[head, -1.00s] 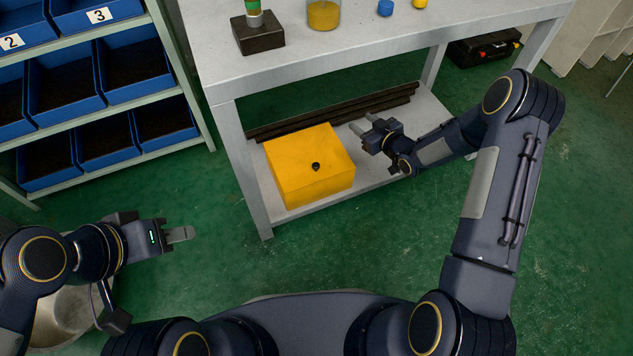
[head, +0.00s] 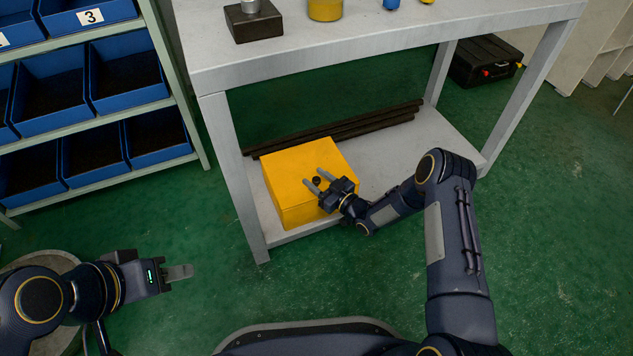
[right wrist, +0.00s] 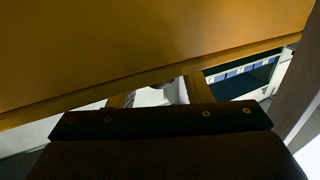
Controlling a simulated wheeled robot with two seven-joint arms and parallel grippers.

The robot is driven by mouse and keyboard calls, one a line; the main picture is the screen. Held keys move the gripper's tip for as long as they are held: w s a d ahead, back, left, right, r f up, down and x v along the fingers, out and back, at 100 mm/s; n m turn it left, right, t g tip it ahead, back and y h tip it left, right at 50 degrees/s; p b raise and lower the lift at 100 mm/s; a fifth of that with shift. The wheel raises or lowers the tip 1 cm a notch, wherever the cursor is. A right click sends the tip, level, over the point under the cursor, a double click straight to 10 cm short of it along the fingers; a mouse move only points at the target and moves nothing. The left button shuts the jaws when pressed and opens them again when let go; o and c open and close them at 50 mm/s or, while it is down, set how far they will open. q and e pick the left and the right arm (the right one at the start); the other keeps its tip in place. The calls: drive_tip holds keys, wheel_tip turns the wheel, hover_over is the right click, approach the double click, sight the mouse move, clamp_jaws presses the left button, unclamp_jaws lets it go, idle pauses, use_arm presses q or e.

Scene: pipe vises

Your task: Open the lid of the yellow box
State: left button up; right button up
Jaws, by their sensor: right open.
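The yellow box (head: 293,172) stands on the lower shelf of the grey table, its lid shut. A small dark knob (head: 316,180) sits on the lid near its front right. My right gripper (head: 316,179) is open and empty, with its fingers on either side of the knob in the head view; whether they touch it I cannot tell. In the right wrist view, the box's yellow surface (right wrist: 130,50) fills the upper part, and the knob is not clear. My left gripper (head: 180,272) is above the floor at the left, away from the box; its fingers overlap in view.
Dark bars (head: 345,130) lie behind the box on the lower shelf (head: 400,150). The table top (head: 450,20) overhangs it, and a table leg (head: 233,180) stands left of the box. Blue bins (head: 128,80) fill a rack at left. A black case (head: 485,60) is at the back right.

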drive_tip(key=shift+w+a, duration=0.15)
drive_tip(key=shift+w, duration=0.05)
drive_tip(key=shift+c, duration=0.4)
clamp_jaws()
